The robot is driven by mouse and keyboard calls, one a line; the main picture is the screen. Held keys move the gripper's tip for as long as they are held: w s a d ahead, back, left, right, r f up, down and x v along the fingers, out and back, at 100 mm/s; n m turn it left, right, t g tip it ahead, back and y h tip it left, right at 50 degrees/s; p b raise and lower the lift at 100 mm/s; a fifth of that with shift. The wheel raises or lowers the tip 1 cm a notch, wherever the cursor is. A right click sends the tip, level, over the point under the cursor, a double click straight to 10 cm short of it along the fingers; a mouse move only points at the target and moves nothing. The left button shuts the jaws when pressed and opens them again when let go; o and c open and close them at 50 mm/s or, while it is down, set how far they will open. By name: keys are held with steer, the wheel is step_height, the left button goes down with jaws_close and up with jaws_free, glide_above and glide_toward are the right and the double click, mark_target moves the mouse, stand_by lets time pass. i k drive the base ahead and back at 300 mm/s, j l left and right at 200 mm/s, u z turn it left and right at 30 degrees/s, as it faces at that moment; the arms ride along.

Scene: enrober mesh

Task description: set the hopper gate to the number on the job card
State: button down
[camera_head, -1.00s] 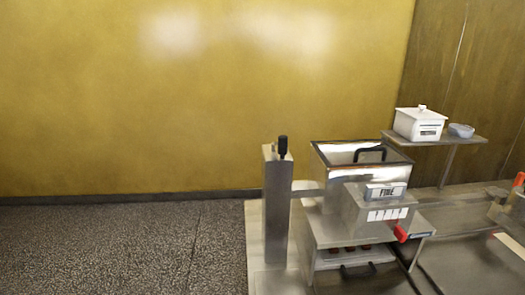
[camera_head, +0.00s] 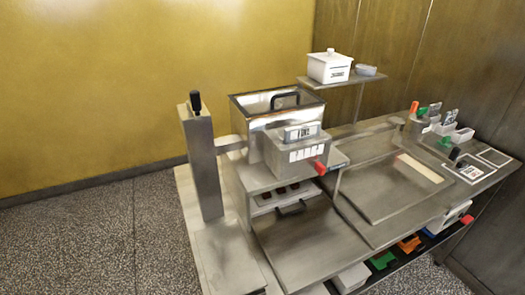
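The hopper (camera_head: 240,108) is an open steel box with a black handle, standing on the machine at the left of the bench. Below it is a steel housing (camera_head: 284,172) with a sign (camera_head: 302,132), too blurred to read surely, and a white marked strip (camera_head: 306,151). A red-tipped lever (camera_head: 319,167), which may be the gate lever, sticks out at the strip's right end. The strip's marks are too small to read. A printed card (camera_head: 470,172) lies at the bench's right end; I cannot tell if it is the job card. My gripper is not in view.
A tall steel post (camera_head: 203,165) with a black knob stands left of the hopper. A white lidded pot (camera_head: 329,67) and a small bowl (camera_head: 365,70) sit on a raised shelf. White bins (camera_head: 462,135) and coloured items fill the far right. The middle bench tray (camera_head: 385,190) looks clear.

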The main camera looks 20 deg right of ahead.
mark_target(319, 168)
steer(key=i+l+z, duration=0.1)
steer(key=l+z, duration=0.15)
steer(key=z, duration=0.15)
steer(key=i+l+z, duration=0.1)
steer(key=l+z, duration=0.25)
steer(key=i+l+z, duration=0.15)
steer(key=z, duration=0.25)
steer(key=i+l+z, duration=0.15)
steer(key=z, duration=0.2)
steer(key=u, duration=1.75)
